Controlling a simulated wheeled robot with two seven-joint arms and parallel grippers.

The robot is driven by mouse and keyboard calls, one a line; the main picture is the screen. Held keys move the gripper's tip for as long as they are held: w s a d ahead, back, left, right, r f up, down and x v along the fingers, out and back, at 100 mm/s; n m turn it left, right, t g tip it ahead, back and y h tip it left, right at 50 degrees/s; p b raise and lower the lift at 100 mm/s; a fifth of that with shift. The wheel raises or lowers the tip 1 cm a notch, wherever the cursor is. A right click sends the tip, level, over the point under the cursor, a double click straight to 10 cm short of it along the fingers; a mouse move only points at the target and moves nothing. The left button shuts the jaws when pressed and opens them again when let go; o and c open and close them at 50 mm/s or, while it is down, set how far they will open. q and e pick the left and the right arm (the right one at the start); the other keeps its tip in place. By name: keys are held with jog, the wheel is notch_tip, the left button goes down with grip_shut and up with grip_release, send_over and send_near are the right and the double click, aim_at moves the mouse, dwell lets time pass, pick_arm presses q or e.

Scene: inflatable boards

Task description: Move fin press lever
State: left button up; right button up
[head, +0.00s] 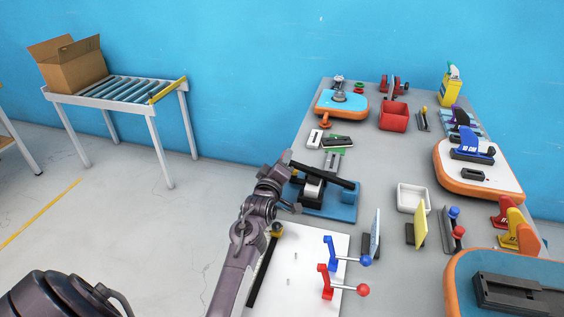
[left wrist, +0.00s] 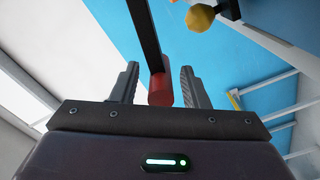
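The fin press (head: 348,206) stands on the table with a blue base and a dark body. Its black lever (head: 325,174) slants up to the left toward my left gripper (head: 287,160). In the left wrist view the black lever bar (left wrist: 144,35) ends in a red cylindrical grip (left wrist: 160,88). The red grip lies between the two fingers of my left gripper (left wrist: 159,86), with a visible gap on each side. The fingers are open. In the head view the red grip is hidden at the gripper. My right gripper is not in view.
A white board (head: 300,270) with a blue-knobbed lever (head: 348,256) and a red-knobbed lever (head: 342,287) lies nearer. A yellow knob (head: 278,229) sits beside my left arm. A white tray (head: 412,198) and red bin (head: 393,115) are to the right. Bare floor lies left.

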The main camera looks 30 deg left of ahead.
pick_arm(q)
jog(key=b+v, duration=0.1)
jog(key=v, duration=0.6)
jog(key=shift+s, duration=0.4)
jog(key=shift+d, duration=0.15)
